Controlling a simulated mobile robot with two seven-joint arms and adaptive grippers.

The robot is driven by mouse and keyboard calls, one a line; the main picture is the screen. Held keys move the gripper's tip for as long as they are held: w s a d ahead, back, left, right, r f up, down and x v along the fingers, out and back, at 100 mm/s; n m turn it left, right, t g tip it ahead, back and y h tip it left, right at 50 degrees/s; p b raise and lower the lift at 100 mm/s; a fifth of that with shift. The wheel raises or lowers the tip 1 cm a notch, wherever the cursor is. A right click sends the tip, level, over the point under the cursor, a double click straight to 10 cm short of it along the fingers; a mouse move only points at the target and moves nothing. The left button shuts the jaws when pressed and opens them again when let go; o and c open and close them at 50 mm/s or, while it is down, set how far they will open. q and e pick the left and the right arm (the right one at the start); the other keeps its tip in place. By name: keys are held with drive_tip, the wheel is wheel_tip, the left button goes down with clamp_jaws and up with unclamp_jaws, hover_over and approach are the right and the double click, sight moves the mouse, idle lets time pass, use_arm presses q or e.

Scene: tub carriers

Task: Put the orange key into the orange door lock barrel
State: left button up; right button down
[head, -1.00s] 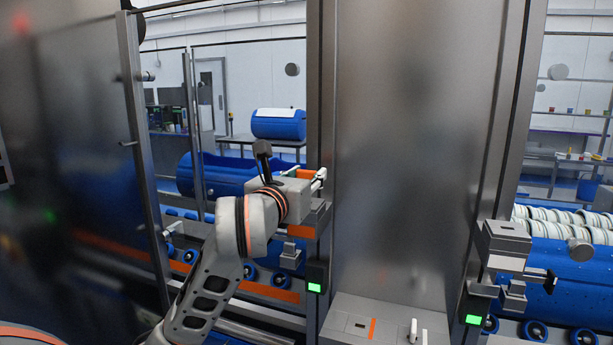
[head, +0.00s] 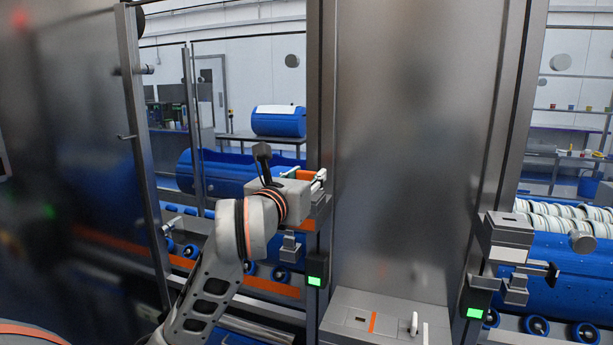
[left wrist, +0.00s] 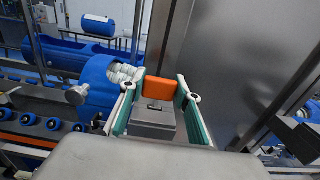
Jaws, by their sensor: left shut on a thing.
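My left gripper (head: 320,180) reaches in from the left to the left door post, with its fingers at the grey door lock barrel (head: 320,207). An orange strip (head: 302,226) marks this lock. The gripper is shut on the orange key (left wrist: 159,88), which shows as an orange block between the fingertips in the left wrist view. The grey lock body (left wrist: 153,122) with a dark slot in its top shows just in front of the key there. I cannot tell whether the key is in the slot or above it. My right gripper is not in view.
A second grey lock (head: 508,232) sits on the right post. A grey key box (head: 375,318) below has an orange stripe, a white stripe and a white key (head: 414,324) standing in it. A wide steel panel (head: 410,150) stands between the posts. Blue tubs (head: 278,122) lie behind.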

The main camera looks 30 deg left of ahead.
sight(306, 171)
use_arm(q)
drive_tip(key=shift+f+b, duration=0.4)
drive_tip(key=shift+f, duration=0.2)
drive_tip(key=o, duration=1.2)
wheel_tip(306, 171, up, 10)
